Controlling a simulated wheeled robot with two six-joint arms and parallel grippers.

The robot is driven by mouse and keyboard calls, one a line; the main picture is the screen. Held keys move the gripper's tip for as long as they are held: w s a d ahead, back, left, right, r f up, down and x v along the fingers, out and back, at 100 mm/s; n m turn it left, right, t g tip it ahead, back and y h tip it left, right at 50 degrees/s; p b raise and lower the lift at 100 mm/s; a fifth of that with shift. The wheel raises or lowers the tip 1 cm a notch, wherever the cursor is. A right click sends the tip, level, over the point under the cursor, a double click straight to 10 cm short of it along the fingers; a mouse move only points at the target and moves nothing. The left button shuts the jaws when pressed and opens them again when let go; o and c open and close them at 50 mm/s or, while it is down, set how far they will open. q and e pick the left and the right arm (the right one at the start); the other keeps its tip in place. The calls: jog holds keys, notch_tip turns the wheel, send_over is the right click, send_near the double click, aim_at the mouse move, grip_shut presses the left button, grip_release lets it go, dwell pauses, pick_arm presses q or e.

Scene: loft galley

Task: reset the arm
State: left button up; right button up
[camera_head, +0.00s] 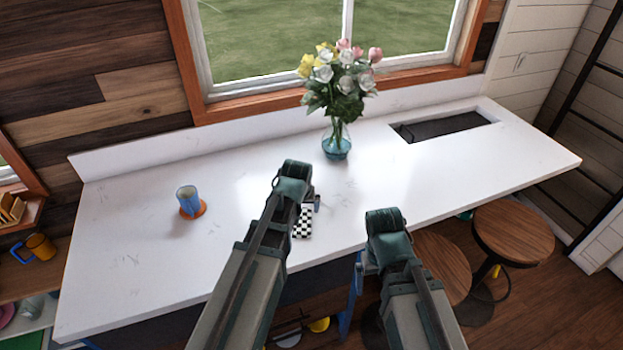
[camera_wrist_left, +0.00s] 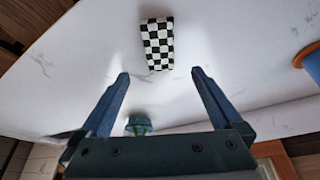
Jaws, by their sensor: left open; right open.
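My left arm reaches over the white counter (camera_head: 235,215). Its gripper (camera_head: 312,200) is mostly hidden behind the wrist in the head view. In the left wrist view the two blue fingers (camera_wrist_left: 160,76) stand apart with nothing between them. A black-and-white checkered block (camera_wrist_left: 158,44) lies on the counter just beyond the fingertips, apart from them. It also shows in the head view (camera_head: 302,222), partly hidden by my left arm. My right gripper (camera_head: 355,285) hangs at the counter's front edge, partly hidden by its arm; I see nothing held in it.
A glass vase (camera_head: 337,145) of flowers stands at the back, near a dark sink recess (camera_head: 440,127). Wooden stools (camera_head: 513,232) stand at the front right. The counter between cup and vase is clear.

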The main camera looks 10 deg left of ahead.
aim_at(302, 221)
pick_arm(q)
jog(key=shift+f, duration=0.15)
jog(key=b+x, duration=1.1)
jog(key=x, duration=0.1)
dwell(0.3)
